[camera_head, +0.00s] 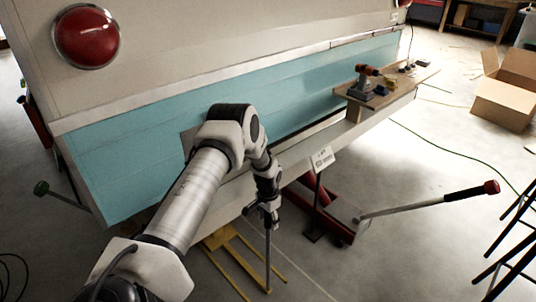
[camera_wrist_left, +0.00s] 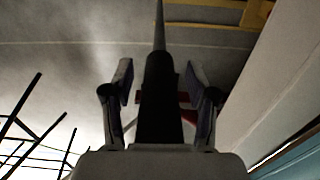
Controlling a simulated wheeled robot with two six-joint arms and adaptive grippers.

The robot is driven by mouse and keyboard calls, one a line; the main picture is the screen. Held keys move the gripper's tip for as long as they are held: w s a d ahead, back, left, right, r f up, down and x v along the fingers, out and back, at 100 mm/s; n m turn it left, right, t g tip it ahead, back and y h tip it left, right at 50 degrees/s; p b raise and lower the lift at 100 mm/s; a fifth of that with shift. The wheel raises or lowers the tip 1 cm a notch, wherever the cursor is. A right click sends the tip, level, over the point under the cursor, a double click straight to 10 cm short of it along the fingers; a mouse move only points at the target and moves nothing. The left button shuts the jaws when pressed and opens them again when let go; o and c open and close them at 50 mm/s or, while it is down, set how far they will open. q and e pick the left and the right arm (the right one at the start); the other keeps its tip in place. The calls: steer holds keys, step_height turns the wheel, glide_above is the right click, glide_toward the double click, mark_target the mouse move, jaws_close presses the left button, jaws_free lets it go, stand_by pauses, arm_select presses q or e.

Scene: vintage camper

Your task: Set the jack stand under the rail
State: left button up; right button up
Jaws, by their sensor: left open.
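The pale rail (camera_head: 355,133) runs along the camper's lower edge under a teal band. A yellow frame (camera_head: 222,262), possibly the jack stand, lies low near the floor, partly under the camper; its yellow bars also show in the left wrist view (camera_wrist_left: 258,14). My left gripper (camera_head: 267,212) points down just outside the rail. Its fingers (camera_wrist_left: 159,75) stand apart. A dark thick body (camera_wrist_left: 160,105) tapering into a thin rod lies between them. In the head view a grey rod (camera_head: 268,252) hangs below the gripper. I cannot tell whether the fingers touch it. My right gripper is out of view.
A red floor jack (camera_head: 322,212) with a long handle (camera_head: 425,203) stands right of my gripper. A wooden board (camera_head: 395,93) with tools sits on the rail. A cardboard box (camera_head: 505,92), a green cable (camera_head: 450,152) and black stool legs (camera_head: 510,245) are at right.

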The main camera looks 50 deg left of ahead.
arm_select(q)
step_height(320, 180, up, 12)
stand_by(0.4)
stand_by(0.3)
